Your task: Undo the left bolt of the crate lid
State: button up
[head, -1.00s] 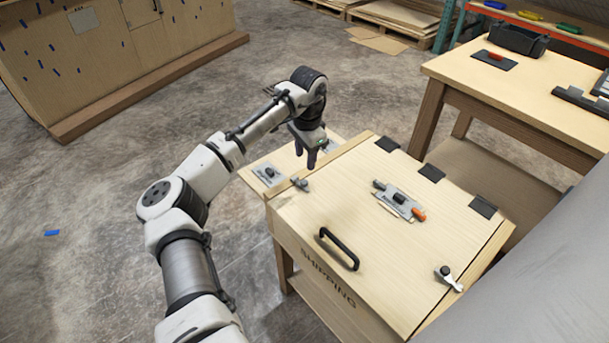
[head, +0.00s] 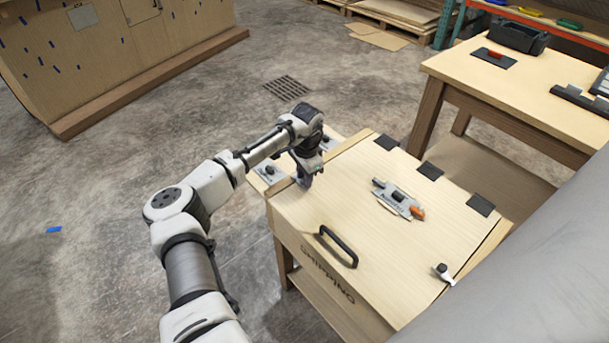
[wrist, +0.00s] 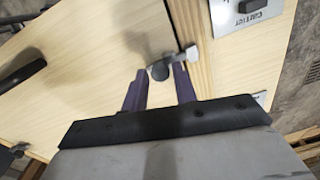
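The left bolt (wrist: 160,71) has a dark round knob and a light-coloured end (wrist: 192,53) that reaches over the lid's side edge strip. In the head view my gripper hides most of this bolt. My gripper (head: 304,184) points down at the lid's left edge. In the wrist view its fingers (wrist: 161,72) are apart, one on each side of the knob, with small gaps seeming to show. The right bolt (head: 443,272) sits at the lid's front right.
A grey latch-like plate with an orange end (head: 400,202) lies on the lid. Black hinges (head: 430,171) line its back edge. A side shelf with labelled plates (head: 270,174) adjoins the crate's left. A workbench (head: 520,85) stands behind at right.

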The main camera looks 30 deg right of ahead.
grip_shut()
jog(key=shift+s+d+r+p, duration=0.1)
jog(key=shift+s+d+p, duration=0.1)
jog(key=shift+s+p, duration=0.95)
jog(key=shift+s+f+b, duration=0.2)
jog(key=shift+s+b, duration=0.15)
jog(key=shift+b, duration=0.1)
jog(key=shift+o, duration=1.8)
grip_release()
jog(key=shift+r, duration=0.1)
notch_tip(320, 180, up, 14)
jog(key=b, duration=0.2)
jog(key=shift+s, duration=0.35)
